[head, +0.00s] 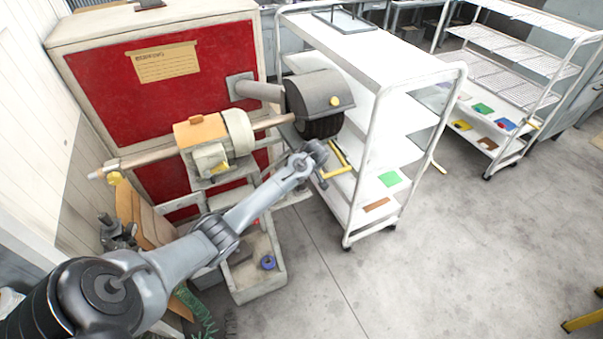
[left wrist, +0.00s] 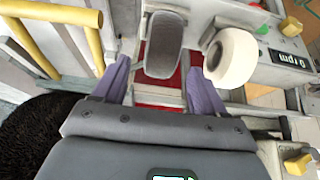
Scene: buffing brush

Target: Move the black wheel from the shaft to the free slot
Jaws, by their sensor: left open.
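The black wheel (head: 322,125) sits on the end of the horizontal shaft (head: 272,121), partly covered by a dark grey hood (head: 318,92). My left gripper (head: 318,160) is just below the wheel in the head view, apart from it as far as I can tell. In the left wrist view my left gripper (left wrist: 159,68) is open, with nothing clasped between its fingers. A black bristly round surface (left wrist: 32,135), apparently the wheel, shows at the lower left there. A grey rounded part (left wrist: 163,45) and a white roller-like part (left wrist: 230,57) lie beyond the fingers. I cannot identify the free slot.
A white shelf cart (head: 373,60) stands right of the machine, with green (head: 390,178) and brown (head: 376,205) patches on its lower shelf. A yellow bar (head: 337,172) is close to my gripper. Another rack (head: 520,65) stands behind.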

